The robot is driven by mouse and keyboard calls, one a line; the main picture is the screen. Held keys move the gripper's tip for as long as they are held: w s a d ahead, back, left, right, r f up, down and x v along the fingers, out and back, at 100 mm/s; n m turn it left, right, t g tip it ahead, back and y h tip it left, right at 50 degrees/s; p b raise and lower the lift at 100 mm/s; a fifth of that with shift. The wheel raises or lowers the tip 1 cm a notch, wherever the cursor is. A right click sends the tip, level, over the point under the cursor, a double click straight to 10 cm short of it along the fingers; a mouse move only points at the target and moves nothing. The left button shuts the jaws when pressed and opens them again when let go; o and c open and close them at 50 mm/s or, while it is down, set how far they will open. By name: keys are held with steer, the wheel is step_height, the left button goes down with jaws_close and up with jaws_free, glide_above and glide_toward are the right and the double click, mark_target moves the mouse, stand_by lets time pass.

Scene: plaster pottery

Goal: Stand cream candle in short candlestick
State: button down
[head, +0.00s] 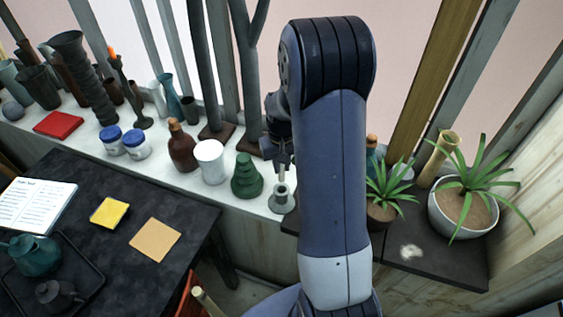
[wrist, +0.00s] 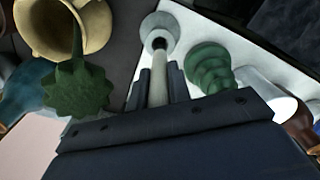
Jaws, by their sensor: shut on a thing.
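The short candlestick (head: 282,203) is pale grey-green with a wide round base and stands near the front edge of the white shelf. It also shows in the wrist view (wrist: 168,23), with a dark spot at its socket. My gripper (head: 284,163) is above it, pointing down. In the wrist view my gripper (wrist: 157,82) is shut on the pale cream candle (wrist: 158,77), which lies between the two fingers. The candle's far end lines up with the socket. I cannot tell whether it is inside or just above it. My arm hides part of the shelf.
A dark green stacked-ring vase (head: 246,178) stands close left of the candlestick, then a white cylinder (head: 210,162) and a brown bottle (head: 182,147). Potted spiky plants (head: 462,208) stand to the right. A dark table (head: 90,180) is at the front left.

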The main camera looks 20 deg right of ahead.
mark_target(282, 180)
steer(key=shift+f+b, duration=3.4)
steer(key=shift+f, duration=1.4)
steer(key=c, duration=1.2)
jaws_free()
steer(key=shift+s, duration=0.1)
steer(key=shift+c, duration=0.2)
steer(key=shift+r, duration=0.4)
step_height(282, 180, up, 10)
steer(key=shift+r+b, duration=0.1)
steer(key=shift+b, duration=0.2)
